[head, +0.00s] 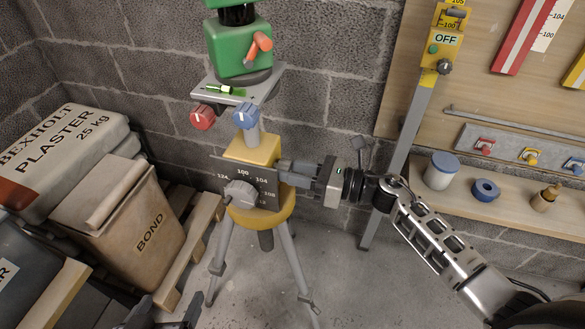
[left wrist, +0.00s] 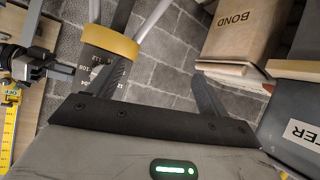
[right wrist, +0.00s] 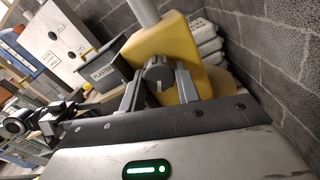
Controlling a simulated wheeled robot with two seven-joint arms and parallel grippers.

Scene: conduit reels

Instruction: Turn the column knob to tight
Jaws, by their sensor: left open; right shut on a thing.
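The tripod's yellow column block (head: 252,150) carries a grey front dial (head: 240,193) with a number plate. My right gripper (head: 287,172) reaches the block's right side. In the right wrist view its fingers are shut on a grey round knob (right wrist: 158,72) with a pale mark, on the yellow block (right wrist: 165,42). In the head view the fingers hide this knob, and I see no tight or loose marking. My left gripper (head: 165,320) is low at the bottom edge, apart from the tripod. It is open and empty in the left wrist view (left wrist: 160,85).
A green instrument (head: 235,45) sits on a plate above red (head: 202,116) and blue (head: 245,116) knobs. Bags and a pallet (head: 190,240) crowd the left. A yellow-topped staff (head: 410,120) and a shelf (head: 515,208) stand right. Tripod legs spread over the floor.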

